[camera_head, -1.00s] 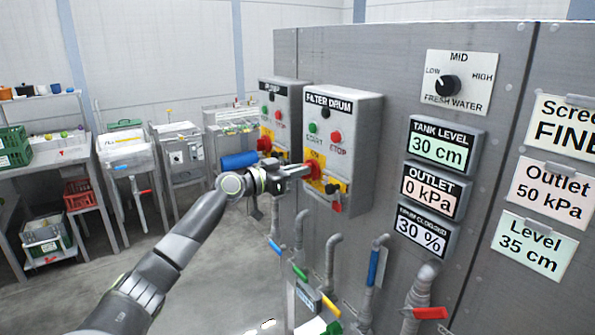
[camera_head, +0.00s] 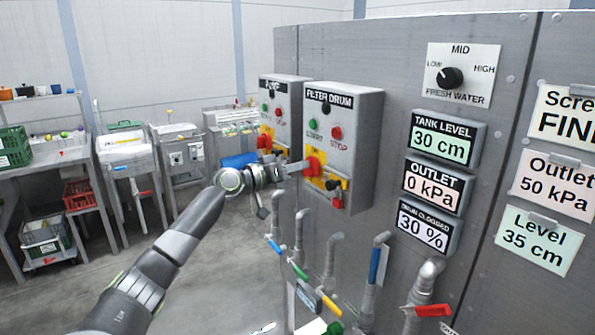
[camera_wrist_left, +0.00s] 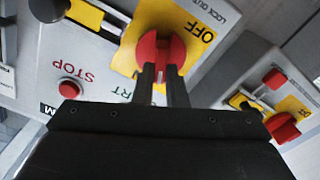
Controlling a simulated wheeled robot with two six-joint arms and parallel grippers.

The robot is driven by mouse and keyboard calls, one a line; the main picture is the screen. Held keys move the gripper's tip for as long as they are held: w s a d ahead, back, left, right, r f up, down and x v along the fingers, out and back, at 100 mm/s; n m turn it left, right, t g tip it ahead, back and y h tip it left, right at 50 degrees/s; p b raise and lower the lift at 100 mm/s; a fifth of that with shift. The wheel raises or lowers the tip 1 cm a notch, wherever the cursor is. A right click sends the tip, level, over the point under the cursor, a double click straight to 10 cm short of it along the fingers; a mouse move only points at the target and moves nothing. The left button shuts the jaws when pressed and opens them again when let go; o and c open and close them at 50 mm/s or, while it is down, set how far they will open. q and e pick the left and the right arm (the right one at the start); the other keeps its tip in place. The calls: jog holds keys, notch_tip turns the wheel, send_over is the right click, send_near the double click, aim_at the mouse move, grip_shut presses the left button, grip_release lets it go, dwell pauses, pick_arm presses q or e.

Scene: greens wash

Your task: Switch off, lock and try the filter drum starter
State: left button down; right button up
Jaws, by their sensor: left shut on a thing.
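The grey FILTER DRUM starter box (camera_head: 359,120) is on the steel panel, with a green START button (camera_head: 313,124), a red STOP button (camera_head: 336,133) and a red rotary handle (camera_head: 315,166) on a yellow plate. My left gripper (camera_head: 303,167) reaches in from the left and is shut on this handle. In the left wrist view the fingers (camera_wrist_left: 162,72) hold the red handle (camera_wrist_left: 154,48), with OFF and LOCK OUT lettering beside it. A black part (camera_head: 334,185) and a red part (camera_head: 337,203) sit below the handle. My right gripper is out of view.
The PUMP starter box (camera_head: 291,88) stands just left, with its own red handle (camera_head: 264,141). Below are pipes with coloured valve levers, such as a blue one (camera_head: 373,266) and a red one (camera_head: 432,311). Displays and signs fill the panel to the right.

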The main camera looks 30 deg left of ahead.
pick_arm(q)
jog(key=shift+w+a+f+n+p, duration=0.15)
jog(key=shift+n+p, duration=0.35)
jog(key=shift+n, duration=1.6)
jog(key=shift+s+a+f+n+p, duration=0.15)
jog(key=shift+n+p, duration=0.3)
jog(key=shift+n, duration=1.65)
jog(key=shift+w+f+n+p, duration=0.15)
jog(key=shift+n+p, duration=0.35)
jog(key=shift+n, duration=1.6)
jog(key=c, duration=1.5)
grip_release()
